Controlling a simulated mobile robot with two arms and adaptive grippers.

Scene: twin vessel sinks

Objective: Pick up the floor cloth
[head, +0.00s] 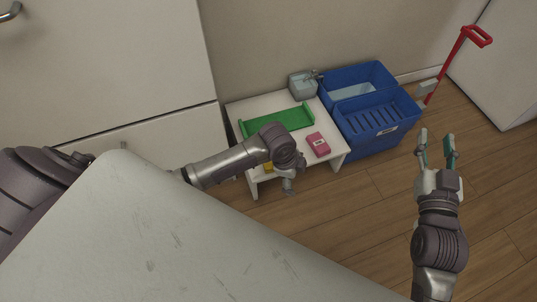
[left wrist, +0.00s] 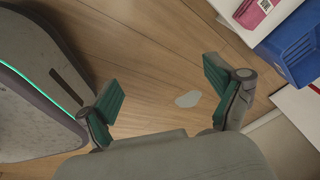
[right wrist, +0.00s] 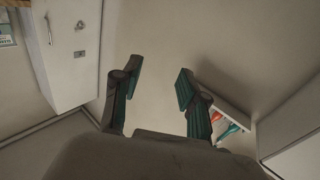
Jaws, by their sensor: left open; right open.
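I cannot make out a floor cloth for certain. A folded pink item with a white label (head: 318,145) lies on the low white table (head: 272,101); its edge also shows in the left wrist view (left wrist: 254,10). A yellow thing (head: 268,167), mostly hidden by my left arm, shows at the table's front edge. My left gripper (head: 289,186) is open and empty, in front of the table. The left wrist view shows a pale flat patch (left wrist: 188,99) on the floor beyond its fingers; I cannot tell what it is. My right gripper (head: 436,139) is open and empty, right of the blue bins.
A green tray (head: 280,122) and a grey container (head: 303,86) stand on the table. Blue bins (head: 372,118) stand beside it. White cabinets stand at left and right. Wooden floor (head: 385,200) is clear between my grippers.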

